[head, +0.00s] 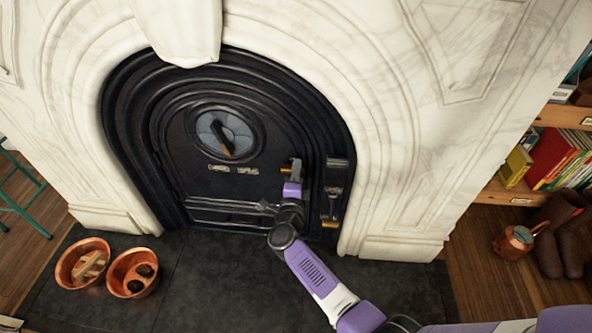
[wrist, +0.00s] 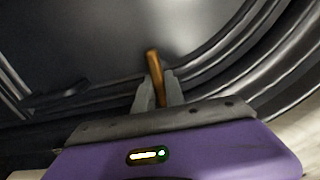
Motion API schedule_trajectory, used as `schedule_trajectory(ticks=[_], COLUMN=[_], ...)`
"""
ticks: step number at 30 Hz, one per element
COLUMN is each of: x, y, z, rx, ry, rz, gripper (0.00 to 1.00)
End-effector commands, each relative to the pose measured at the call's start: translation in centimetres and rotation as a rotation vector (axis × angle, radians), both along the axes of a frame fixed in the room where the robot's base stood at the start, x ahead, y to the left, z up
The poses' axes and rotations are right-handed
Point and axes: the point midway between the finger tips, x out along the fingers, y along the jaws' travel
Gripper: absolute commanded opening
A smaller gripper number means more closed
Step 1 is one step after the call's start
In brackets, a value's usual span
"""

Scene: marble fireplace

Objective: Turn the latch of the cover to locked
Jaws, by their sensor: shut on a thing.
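The black arched cover (head: 185,150) fills the marble fireplace opening and looks closed. My gripper (head: 291,168) is at the right side of the cover, in front of its lower half. In the wrist view my gripper (wrist: 158,92) has its two grey fingers shut on a slim brown-orange handle (wrist: 153,62), which I take for the latch. The handle stands up between the fingers, tilted slightly left. In the head view only a small orange bit of the latch (head: 284,170) shows beside the gripper. The latch's base is hidden, so I cannot tell its exact turn.
A round dial (head: 238,127) with a dark pointer sits higher on the cover. Small plates (head: 219,168) below it are unreadable. Another fitting (head: 333,205) is right of my gripper. Copper bowls (head: 75,262) stand on the hearth at left. A bookshelf is at right.

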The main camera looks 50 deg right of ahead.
Motion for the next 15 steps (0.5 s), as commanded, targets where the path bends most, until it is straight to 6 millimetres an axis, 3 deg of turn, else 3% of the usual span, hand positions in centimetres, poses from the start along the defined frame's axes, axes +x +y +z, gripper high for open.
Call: schedule_trajectory(ticks=[1,11,12,15], x=[0.87,0.9,0.91,0.8], y=[0.79,0.83,0.84,0.72], z=[0.82,0.85,0.86,0.78], rx=[-0.002,-0.002,-0.002,-0.001], ry=[-0.016,-0.016,-0.016,-0.015], rz=[0.02,0.021,0.021,0.018], gripper=[0.0,0.0,0.2,0.36])
